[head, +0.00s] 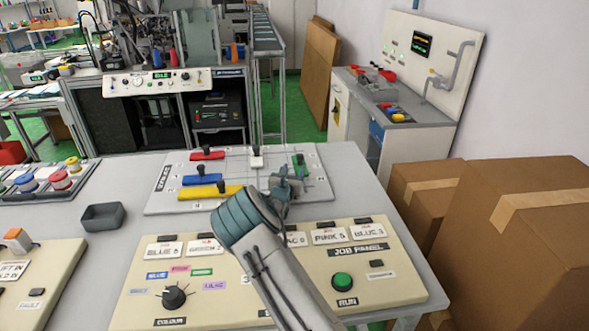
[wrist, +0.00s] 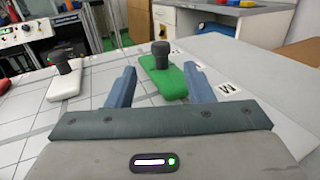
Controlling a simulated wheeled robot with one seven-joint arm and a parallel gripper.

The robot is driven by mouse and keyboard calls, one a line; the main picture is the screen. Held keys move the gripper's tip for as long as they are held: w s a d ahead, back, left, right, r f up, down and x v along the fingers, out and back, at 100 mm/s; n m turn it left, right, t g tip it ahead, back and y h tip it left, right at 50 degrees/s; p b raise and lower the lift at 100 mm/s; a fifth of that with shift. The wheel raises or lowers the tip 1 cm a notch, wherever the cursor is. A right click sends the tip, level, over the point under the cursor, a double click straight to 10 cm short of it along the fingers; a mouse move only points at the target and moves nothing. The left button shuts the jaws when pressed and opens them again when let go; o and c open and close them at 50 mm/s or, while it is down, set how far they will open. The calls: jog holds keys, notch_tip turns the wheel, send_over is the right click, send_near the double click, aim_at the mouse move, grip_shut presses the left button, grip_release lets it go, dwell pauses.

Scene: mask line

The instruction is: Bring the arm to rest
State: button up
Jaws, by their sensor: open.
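My gripper (head: 287,184) is over the right part of the gridded board (head: 325,189). In the wrist view its two fingers (wrist: 154,91) are apart, with nothing gripped between them. A green block with a black knob (wrist: 163,80) stands just beyond and between the fingertips; it also shows in the head view (head: 299,163). A white block with a black knob (wrist: 66,85) lies to its left. My arm reaches in from the bottom of the head view and hides part of the job panel (head: 405,284).
Red (head: 207,155), blue (head: 202,179) and yellow (head: 210,192) blocks lie on the board's left side. A small grey tray (head: 103,217) stands left of the board. Cardboard boxes (head: 520,240) crowd the table's right side.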

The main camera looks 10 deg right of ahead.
dwell(0.4)
jog(key=s+d+r+m+h, duration=0.1)
jog(key=d+r+m+g, duration=0.1)
jog(key=d+m, duration=0.1)
jog(key=s+d+r+m+h, duration=0.1)
jog(key=d+r, duration=0.1)
jog(key=shift+s+d+g+h, duration=0.15)
jog(key=shift+s+g+h, duration=0.15)
jog(key=s+d+r+m+g+h+p, duration=0.1)
jog(key=s+d+r+m+g, duration=0.4)
jog(key=s+m, duration=0.4)
jog(key=s+d+r+m+g, duration=0.45)
jog(key=s+d+m, duration=0.3)
jog(key=s, duration=0.35)
jog(key=s+a+m+g+y, duration=0.1)
jog(key=s+a+m+y, duration=0.2)
jog(key=s, duration=0.7)
jog(key=s+a+r+m+y+p, duration=0.1)
jog(key=s+a+m+y, duration=0.3)
jog(key=s, duration=0.6)
jog(key=s+a+r+m+g+y, duration=0.1)
jog(key=s+a+m+y, duration=0.2)
jog(key=s+a, duration=0.3)
jog(key=s+m, duration=0.1)
jog(key=s, duration=0.4)
jog(key=shift+a+r+g, duration=0.15)
jog(key=shift+a+g, duration=0.05)
jog(key=shift+g, duration=0.15)
